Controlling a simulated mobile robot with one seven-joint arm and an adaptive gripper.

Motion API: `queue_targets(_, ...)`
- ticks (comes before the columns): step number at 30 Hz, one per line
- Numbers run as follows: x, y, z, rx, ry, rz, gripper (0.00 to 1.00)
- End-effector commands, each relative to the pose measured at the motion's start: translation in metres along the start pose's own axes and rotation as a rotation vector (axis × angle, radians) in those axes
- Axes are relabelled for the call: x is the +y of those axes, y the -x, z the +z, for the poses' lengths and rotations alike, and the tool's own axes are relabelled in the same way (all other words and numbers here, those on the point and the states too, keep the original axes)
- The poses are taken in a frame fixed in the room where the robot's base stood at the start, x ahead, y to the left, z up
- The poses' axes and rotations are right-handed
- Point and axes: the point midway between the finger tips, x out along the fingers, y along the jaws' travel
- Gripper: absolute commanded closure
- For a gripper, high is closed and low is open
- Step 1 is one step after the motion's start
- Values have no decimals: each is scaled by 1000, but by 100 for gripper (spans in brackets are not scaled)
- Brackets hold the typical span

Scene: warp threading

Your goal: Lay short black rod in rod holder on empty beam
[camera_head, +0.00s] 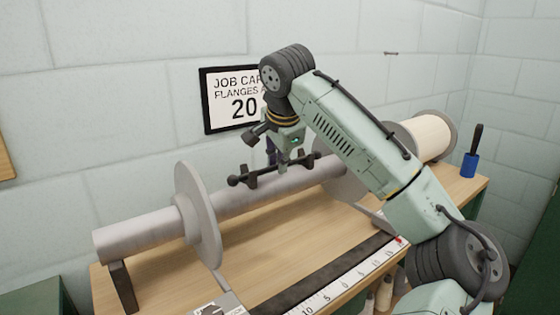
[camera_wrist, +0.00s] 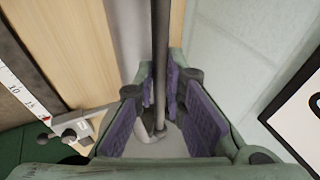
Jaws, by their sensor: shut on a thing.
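The short black rod (camera_head: 240,180) has knobbed ends and lies roughly along the empty beam (camera_head: 140,232), at about its upper front edge. My gripper (camera_head: 283,167) is shut on the rod near its middle. In the wrist view the rod (camera_wrist: 160,45) runs between the purple pads of my gripper (camera_wrist: 160,92). Dark bracket pieces, which look like the rod holder (camera_head: 250,173), show at the rod between the two flanges. I cannot tell whether the rod rests in them or hangs just above.
A grey flange (camera_head: 197,215) stands left of my gripper. A wound cream roll (camera_head: 428,137) and a blue pot with a black handle (camera_head: 470,163) are at the right. A ruler (camera_head: 350,280) lies along the wooden bench's front (camera_head: 270,245). A job card (camera_head: 233,100) hangs behind.

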Motion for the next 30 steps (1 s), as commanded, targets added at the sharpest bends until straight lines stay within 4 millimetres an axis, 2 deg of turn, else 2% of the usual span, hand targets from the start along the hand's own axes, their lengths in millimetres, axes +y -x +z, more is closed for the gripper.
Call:
queue_targets(1, 0, 0, 0, 0, 0, 0, 89)
queue_targets(11, 0, 0, 0, 1, 0, 1, 67)
queue_targets(21, 0, 2, 0, 0, 0, 0, 66)
queue_targets(26, -1, 20, 0, 0, 0, -2, 66)
queue_targets(30, -1, 49, 0, 0, 1, -3, 66)
